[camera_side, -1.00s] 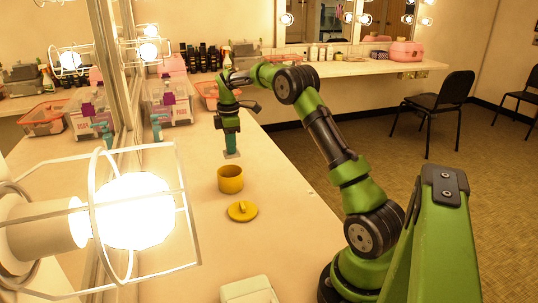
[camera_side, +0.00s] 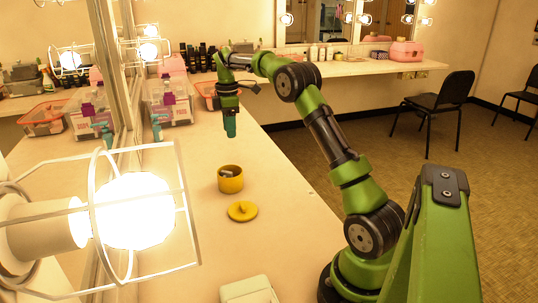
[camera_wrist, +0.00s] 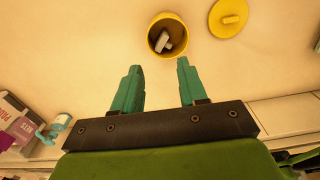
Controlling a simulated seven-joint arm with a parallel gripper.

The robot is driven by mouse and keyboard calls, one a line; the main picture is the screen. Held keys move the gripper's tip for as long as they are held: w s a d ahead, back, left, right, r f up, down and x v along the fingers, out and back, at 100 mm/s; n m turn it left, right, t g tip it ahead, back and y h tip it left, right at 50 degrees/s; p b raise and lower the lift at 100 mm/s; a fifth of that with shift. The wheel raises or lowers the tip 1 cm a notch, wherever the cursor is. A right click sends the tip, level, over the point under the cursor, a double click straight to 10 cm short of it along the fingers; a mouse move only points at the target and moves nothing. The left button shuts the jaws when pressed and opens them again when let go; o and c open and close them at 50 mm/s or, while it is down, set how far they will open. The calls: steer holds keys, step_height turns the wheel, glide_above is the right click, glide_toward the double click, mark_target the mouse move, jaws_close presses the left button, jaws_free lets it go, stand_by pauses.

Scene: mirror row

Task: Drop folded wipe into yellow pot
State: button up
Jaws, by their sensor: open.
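The yellow pot (camera_side: 230,184) stands open on the counter, and it also shows in the wrist view (camera_wrist: 153,33). The folded wipe (camera_wrist: 163,41), pale grey-white, lies inside the pot, and a bit of it shows over the rim in the side view (camera_side: 226,173). The yellow lid (camera_side: 242,211) with its knob lies flat on the counter in front of the pot. My gripper (camera_side: 231,134) is above the counter, behind the pot and apart from it. In the wrist view its teal fingers (camera_wrist: 160,72) are spread with nothing between them.
Clear plastic bins (camera_side: 168,104) and dark bottles stand at the counter's back, beside the mirror. A caged lamp (camera_side: 135,210) glows at the left. A white box (camera_side: 248,290) lies at the front.

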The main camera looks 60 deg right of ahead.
step_height(320, 180, up, 6)
steer(key=shift+f, duration=0.1)
stand_by(0.4)
steer(key=s+a+m+t+y, duration=0.1)
steer(key=s+a+m+t, duration=0.2)
steer(key=s+a+m, duration=0.3)
steer(key=s+a+m+t+y, duration=0.1)
steer(key=s+a+m+t, duration=0.3)
steer(key=s+a, duration=1.3)
steer(key=a+m, duration=0.2)
steer(key=a, duration=0.5)
steer(key=shift+s+a+f+m, duration=0.15)
steer(key=shift+s+a+m, duration=0.05)
steer(key=shift+a+m, duration=0.1)
